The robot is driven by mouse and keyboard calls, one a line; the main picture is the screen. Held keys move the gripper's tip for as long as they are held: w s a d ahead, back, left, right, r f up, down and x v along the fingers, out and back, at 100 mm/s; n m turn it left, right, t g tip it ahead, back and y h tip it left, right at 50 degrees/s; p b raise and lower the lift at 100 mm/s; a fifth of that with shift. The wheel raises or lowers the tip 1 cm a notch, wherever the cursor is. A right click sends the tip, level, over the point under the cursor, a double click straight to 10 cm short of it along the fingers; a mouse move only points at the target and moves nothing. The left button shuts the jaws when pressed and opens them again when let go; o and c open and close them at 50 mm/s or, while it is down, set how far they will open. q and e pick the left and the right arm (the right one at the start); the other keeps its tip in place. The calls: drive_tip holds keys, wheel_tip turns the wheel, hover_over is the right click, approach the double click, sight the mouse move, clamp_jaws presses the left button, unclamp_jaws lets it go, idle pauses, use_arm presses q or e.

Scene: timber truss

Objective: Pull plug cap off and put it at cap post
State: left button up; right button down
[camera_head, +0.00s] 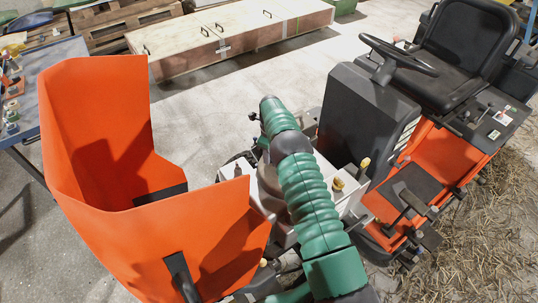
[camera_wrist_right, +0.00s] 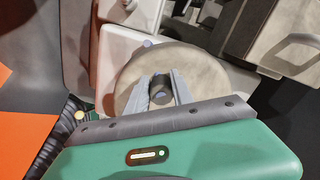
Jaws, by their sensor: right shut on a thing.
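My green ribbed right arm (camera_head: 312,205) reaches up over an orange machine in the head view. My right gripper's fingertips are hidden there. In the right wrist view my right gripper (camera_wrist_right: 162,88) is shut, with its two grey fingers on either side of a small dark cylindrical piece (camera_wrist_right: 161,80), which looks like the plug cap. This piece stands out from the middle of a round beige disc (camera_wrist_right: 128,92). I cannot tell whether it is still seated there. I cannot make out the cap post. My left gripper is not in view.
A raised orange hood (camera_head: 110,130) stands left of my arm. A dark box (camera_head: 365,115), steering wheel (camera_head: 398,55) and seat (camera_head: 460,45) lie to the right. A workbench (camera_head: 50,95) stands far left, a long wooden crate (camera_head: 230,35) behind. Straw (camera_head: 480,240) covers the right floor.

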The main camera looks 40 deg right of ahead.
drive_tip(key=c, duration=1)
unclamp_jaws()
